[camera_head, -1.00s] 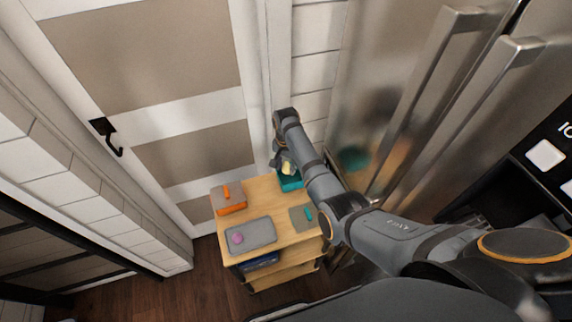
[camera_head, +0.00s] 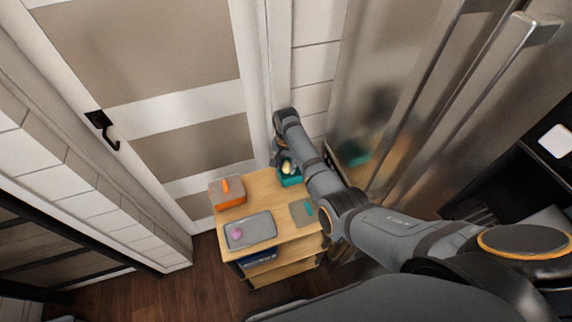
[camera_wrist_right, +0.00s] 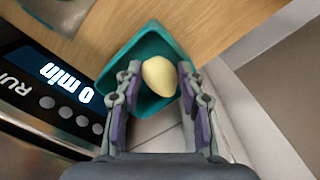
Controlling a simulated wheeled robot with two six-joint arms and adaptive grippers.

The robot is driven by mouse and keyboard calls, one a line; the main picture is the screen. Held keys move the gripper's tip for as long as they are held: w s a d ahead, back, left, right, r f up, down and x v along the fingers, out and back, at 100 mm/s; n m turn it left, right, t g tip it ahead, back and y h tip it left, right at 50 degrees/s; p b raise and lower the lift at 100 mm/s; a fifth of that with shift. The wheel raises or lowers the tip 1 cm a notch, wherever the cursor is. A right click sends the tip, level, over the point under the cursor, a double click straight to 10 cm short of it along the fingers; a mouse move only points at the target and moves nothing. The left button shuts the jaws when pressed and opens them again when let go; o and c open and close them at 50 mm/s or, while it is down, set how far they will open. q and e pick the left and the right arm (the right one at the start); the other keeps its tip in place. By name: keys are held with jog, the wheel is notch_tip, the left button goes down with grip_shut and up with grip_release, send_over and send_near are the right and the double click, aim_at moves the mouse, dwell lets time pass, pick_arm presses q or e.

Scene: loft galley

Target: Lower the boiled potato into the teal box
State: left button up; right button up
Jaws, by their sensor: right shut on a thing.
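The boiled potato (camera_wrist_right: 159,77) is pale yellow and sits between the fingers of my right gripper (camera_wrist_right: 158,92), which is shut on it. In the head view the potato (camera_head: 287,168) shows just below my right gripper (camera_head: 284,163). The teal box (camera_wrist_right: 117,67) lies behind the potato in the wrist view, its open inside facing the camera. In the head view the teal box (camera_head: 291,181) stands at the back right of the small wooden cart, partly hidden by my right arm. The potato is over the box opening; I cannot tell whether it touches the floor. My left gripper is not in view.
The wooden cart top (camera_head: 262,191) also holds an orange box (camera_head: 230,199), a grey tray (camera_head: 262,229) with a pink item (camera_head: 236,234), and a grey-green mat with a teal piece (camera_head: 309,208). A steel fridge (camera_head: 372,110) stands close on the right, a door on the left.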

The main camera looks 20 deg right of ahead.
aim_at(286, 166)
jog(key=shift+f, duration=0.1)
dwell(0.3)
jog(key=o, duration=1.2)
jog(key=shift+o, duration=0.2)
jog(key=shift+r, duration=0.4)
notch_tip(286, 166, up, 11)
jog(key=shift+r, duration=0.15)
